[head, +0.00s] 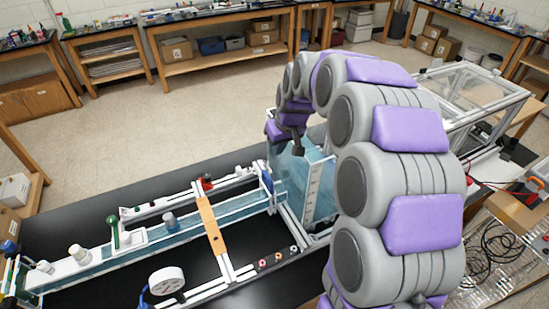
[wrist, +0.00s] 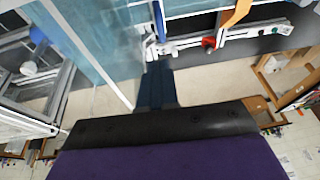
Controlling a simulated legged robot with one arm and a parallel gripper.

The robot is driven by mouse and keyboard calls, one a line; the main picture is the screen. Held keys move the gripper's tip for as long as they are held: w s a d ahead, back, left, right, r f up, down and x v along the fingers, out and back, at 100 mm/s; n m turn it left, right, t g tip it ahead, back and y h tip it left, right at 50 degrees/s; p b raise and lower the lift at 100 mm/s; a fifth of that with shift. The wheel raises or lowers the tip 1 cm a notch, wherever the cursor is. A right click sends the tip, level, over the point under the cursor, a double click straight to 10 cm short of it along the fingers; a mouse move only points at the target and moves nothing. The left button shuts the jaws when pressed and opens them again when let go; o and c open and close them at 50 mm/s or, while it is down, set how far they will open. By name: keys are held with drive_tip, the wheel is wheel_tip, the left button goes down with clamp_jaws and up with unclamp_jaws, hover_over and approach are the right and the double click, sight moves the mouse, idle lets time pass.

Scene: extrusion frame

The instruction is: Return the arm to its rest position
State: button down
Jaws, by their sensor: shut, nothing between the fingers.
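My grey and purple arm arches up on the right side of the head view and curls down over the bench. My gripper (head: 298,150) hangs over the clear blue-tinted tank (head: 319,197) at the end of the extrusion frame (head: 221,255). In the wrist view my gripper (wrist: 157,75) shows as narrow dark fingers close together, with nothing seen between them. The frame's rails and orange crosspiece (wrist: 236,14) lie at the top of the wrist view, beyond the fingertips. I cannot tell the exact gap between gripper and tank.
A dial gauge (head: 167,281) and a green-handled valve (head: 113,232) sit along the frame on the black bench. A clear-sided enclosure (head: 475,95) stands behind my arm at right. Cables (head: 490,255) lie on the lower right. The floor (head: 150,120) beyond the bench is open.

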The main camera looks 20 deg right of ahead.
drive_tip(key=s+a+f+g+b, duration=0.1)
drive_tip(key=s+f+b, duration=0.2)
drive_tip(key=s, duration=1)
drive_tip(key=s+a+f+m+g+h+b, duration=0.1)
drive_tip(key=s+f+b, duration=0.3)
drive_tip(key=s, duration=1)
drive_tip(key=s+a+f+m+g+b, duration=0.1)
drive_tip(key=s+f+g+b, duration=0.2)
drive_tip(key=s, duration=1)
drive_tip(key=shift+s+f+b, duration=0.3)
drive_tip(key=shift+f+b, duration=0.05)
drive_tip(key=shift+b, duration=0.15)
